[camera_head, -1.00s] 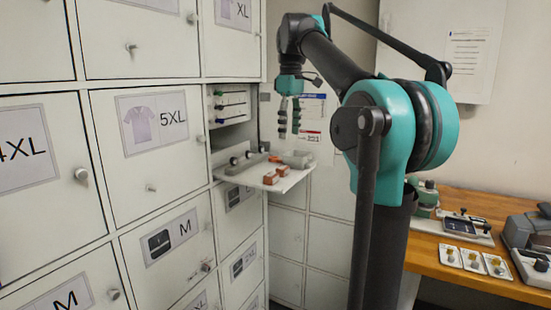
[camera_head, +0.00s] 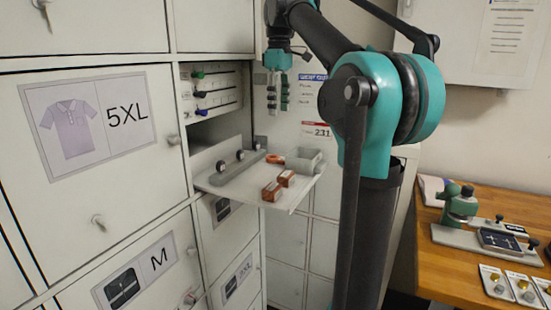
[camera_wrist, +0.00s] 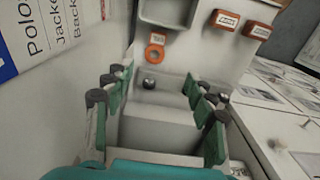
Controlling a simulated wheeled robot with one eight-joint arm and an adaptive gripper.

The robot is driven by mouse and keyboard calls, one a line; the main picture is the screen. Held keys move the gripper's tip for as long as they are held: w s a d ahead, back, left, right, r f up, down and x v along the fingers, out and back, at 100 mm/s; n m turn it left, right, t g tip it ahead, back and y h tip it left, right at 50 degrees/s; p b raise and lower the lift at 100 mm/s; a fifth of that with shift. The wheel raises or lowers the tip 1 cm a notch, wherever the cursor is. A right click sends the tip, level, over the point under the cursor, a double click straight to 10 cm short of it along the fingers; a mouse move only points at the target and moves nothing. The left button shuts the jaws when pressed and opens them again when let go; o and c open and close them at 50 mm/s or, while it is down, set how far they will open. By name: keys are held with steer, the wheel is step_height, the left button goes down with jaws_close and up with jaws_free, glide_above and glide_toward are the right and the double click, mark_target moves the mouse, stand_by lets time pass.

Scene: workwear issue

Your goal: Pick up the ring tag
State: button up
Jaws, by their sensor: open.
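The ring tag (camera_wrist: 155,52) is an orange ring with a small labelled end, lying flat on the pull-out shelf (camera_wrist: 186,55). In the head view the ring tag (camera_head: 275,159) lies between a grey rail with dark knobs and a grey open box. My gripper (camera_head: 277,108) hangs above the shelf with its fingers pointing down, apart from the tag. In the wrist view my gripper (camera_wrist: 158,96) has its fingers spread with nothing between them, and the tag shows beyond the fingertips near the top.
Two orange-brown labelled blocks (camera_head: 271,191) lie near the shelf's front edge. The grey box (camera_head: 304,161) and the knobbed rail (camera_head: 236,168) flank the tag. Locker doors (camera_head: 95,150) stand left; a wooden bench (camera_head: 450,262) with devices is at right.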

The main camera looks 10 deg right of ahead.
glide_above(279, 158)
steer(key=f, duration=1)
steer(key=shift+s+f, duration=0.2)
steer(key=shift+w+d+f, duration=0.1)
steer(key=shift+w+f, duration=0.05)
steer(key=shift+f, duration=1.2)
steer(key=shift+w+f, duration=0.15)
steer(key=shift+f, duration=1.15)
steer(key=shift+c, duration=0.5)
steer(key=c, duration=0.8)
